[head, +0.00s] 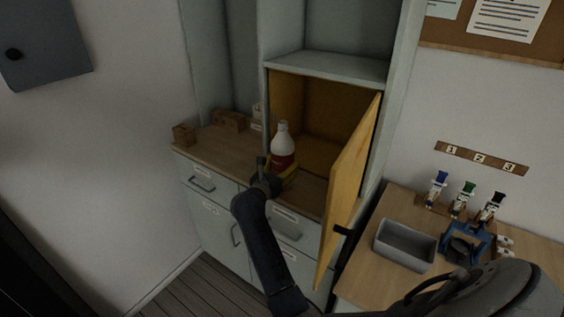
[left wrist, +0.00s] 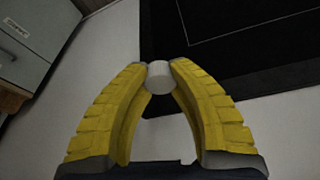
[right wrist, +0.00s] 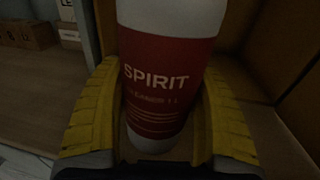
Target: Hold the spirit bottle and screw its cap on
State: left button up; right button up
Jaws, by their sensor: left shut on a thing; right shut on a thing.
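The spirit bottle (head: 282,142) is white with a red label and stands upright at the wooden counter, in front of the open yellow compartment. My right gripper (head: 284,174) is shut around its lower body. In the right wrist view the bottle's label (right wrist: 156,85) reads SPIRIT, and the yellow fingers lie on both sides of it. The bottle's top is outside that view. The left gripper does not show in the head view.
The yellow cabinet door (head: 350,185) stands open to the right of the bottle. Small brown boxes (head: 228,121) sit on the counter at left. A grey bin (head: 404,246) and a blue stand (head: 467,242) are on the right-hand table.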

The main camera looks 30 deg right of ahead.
aim_at(283, 122)
jog(key=shift+c, duration=1)
jog(key=shift+r, duration=0.1)
notch_tip(283, 122, up, 20)
